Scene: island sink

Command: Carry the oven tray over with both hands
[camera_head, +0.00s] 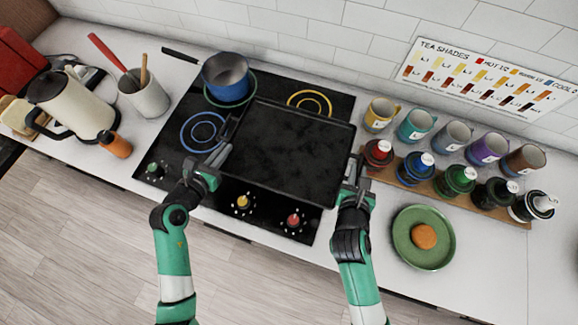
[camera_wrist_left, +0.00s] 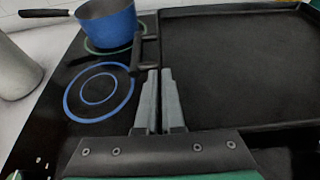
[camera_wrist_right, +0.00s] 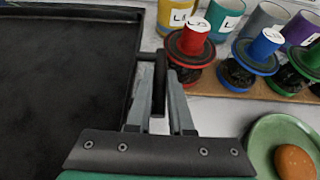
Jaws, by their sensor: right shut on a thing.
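The black oven tray (camera_head: 285,150) lies over the front right part of the black stove top, with a handle on each short side. My right gripper (camera_head: 357,172) is shut on the tray's right handle (camera_wrist_right: 158,85), which sits between its fingers in the right wrist view. My left gripper (camera_head: 222,152) is at the tray's left side. In the left wrist view its fingertips (camera_wrist_left: 160,78) are together, close beside the left handle (camera_wrist_left: 146,50), with no handle between them. The head view does not show clearly whether they touch it.
A blue pan (camera_head: 227,80) stands on the back left burner. To the right are a wooden rack (camera_head: 440,190) of tea jars, several mugs and a green plate (camera_head: 424,238) with a bun. A utensil pot (camera_head: 148,97) and a kettle (camera_head: 72,100) stand left.

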